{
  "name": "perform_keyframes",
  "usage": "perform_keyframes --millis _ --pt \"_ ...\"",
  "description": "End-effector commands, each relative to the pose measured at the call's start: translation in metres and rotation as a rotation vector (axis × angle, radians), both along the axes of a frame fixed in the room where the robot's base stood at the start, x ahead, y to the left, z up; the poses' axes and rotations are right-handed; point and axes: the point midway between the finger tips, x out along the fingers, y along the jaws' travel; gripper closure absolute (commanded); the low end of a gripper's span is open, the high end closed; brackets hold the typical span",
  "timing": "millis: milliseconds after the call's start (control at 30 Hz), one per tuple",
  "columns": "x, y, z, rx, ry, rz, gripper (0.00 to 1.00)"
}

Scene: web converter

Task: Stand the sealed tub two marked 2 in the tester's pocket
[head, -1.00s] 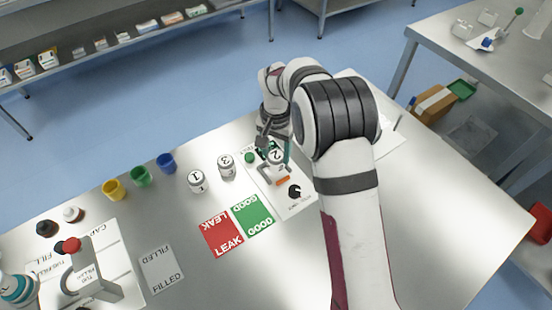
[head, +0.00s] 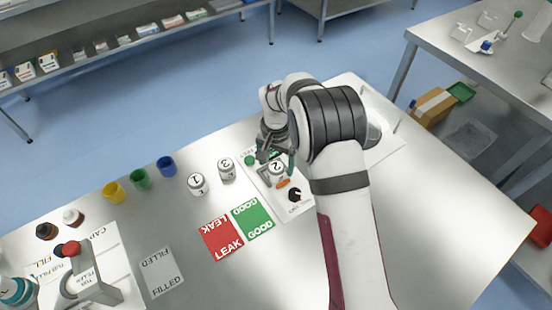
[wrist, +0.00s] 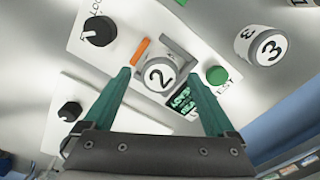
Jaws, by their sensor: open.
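The white tub marked 2 (head: 277,170) stands upright, label up, at the grey bracket pocket of the tester (head: 296,208). In the wrist view the tub (wrist: 159,75) sits inside the grey bracket (wrist: 178,50), beside an orange bar (wrist: 141,52). My gripper (wrist: 159,75) is open. Its two green fingers are on either side of the tub, with a visible gap to each side in the wrist view. The tub's lower part and base are hidden. The tester also carries a black knob (wrist: 99,31), a green button (wrist: 217,75) and a small display with green text.
Tub 3 (head: 227,168) and tub 1 (head: 197,184) stand left of the tester. Green GOOD (head: 254,218) and red LEAK (head: 221,239) cards lie in front. Blue (head: 167,166), green and yellow cups stand further left. A capping press (head: 90,280) is at far left.

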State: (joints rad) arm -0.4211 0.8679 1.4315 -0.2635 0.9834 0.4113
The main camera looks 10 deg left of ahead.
Motion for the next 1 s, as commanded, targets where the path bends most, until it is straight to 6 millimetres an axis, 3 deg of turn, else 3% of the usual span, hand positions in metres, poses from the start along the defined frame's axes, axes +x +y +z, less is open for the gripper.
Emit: perform_keyframes --millis 400,533,667,767,867,967,1000 --pt "0.001 0.001 0.101 0.002 -0.003 0.000 0.09" --pt "0.000 0.000 0.118 0.002 -0.001 0.001 0.09" --pt "0.000 0.000 0.122 0.001 0.000 0.001 0.09" --pt "-0.008 -0.012 0.134 0.008 0.001 -0.011 0.09" --pt "-0.045 -0.053 0.169 0.031 0.011 -0.052 0.09" --pt "-0.115 -0.105 0.201 0.065 0.023 -0.109 0.09" --pt "-0.147 -0.121 0.207 0.081 0.027 -0.131 0.09"
